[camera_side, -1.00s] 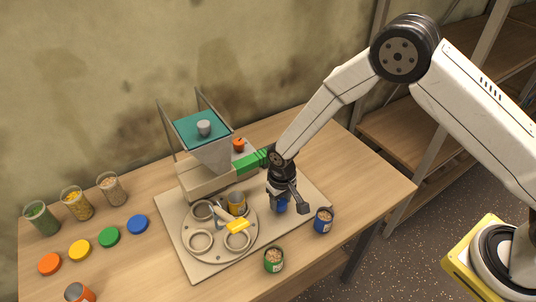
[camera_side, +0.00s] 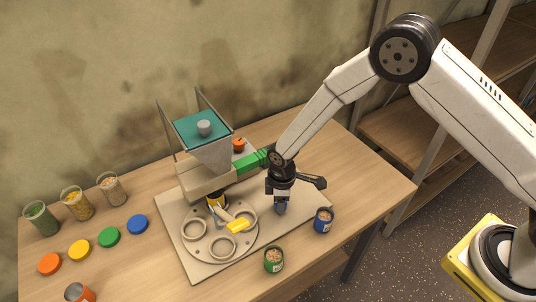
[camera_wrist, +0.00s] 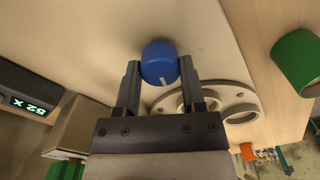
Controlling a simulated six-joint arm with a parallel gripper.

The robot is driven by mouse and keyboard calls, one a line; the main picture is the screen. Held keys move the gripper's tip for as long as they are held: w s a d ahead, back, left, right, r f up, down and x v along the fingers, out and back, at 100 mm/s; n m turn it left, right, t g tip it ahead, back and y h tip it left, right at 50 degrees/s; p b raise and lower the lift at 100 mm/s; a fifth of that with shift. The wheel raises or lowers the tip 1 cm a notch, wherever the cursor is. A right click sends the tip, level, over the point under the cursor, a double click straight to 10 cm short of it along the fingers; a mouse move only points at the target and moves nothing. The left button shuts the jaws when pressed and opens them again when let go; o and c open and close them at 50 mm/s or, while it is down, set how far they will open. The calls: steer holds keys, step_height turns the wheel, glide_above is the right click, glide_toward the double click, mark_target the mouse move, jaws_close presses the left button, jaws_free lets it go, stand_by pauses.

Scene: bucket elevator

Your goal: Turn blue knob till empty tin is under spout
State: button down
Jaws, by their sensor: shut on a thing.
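My gripper (camera_side: 281,203) is shut on the blue knob, which sits between my two fingers in the wrist view (camera_wrist: 159,62) with a white mark on its face. In the side view the knob is mostly hidden by the gripper. A round turntable (camera_side: 190,245) with several ring holders lies on the pale base board, left of my gripper. A yellow-labelled tin (camera_side: 215,201) stands in a holder at its back, close to the front of the hopper (camera_side: 211,153).
A blue tin (camera_side: 324,220) and a green tin (camera_side: 274,259), both filled, stand at the right and front. A green slide handle (camera_side: 250,163) sticks out behind my gripper. Jars and coloured lids (camera_side: 109,237) line the left side.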

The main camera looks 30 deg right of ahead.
steer(key=shift+n, duration=2)
steer(key=shift+c, duration=0.9)
jaws_free()
steer(key=shift+r, duration=0.15)
steer(key=shift+r, duration=3.8)
steer(key=shift+r, duration=0.1)
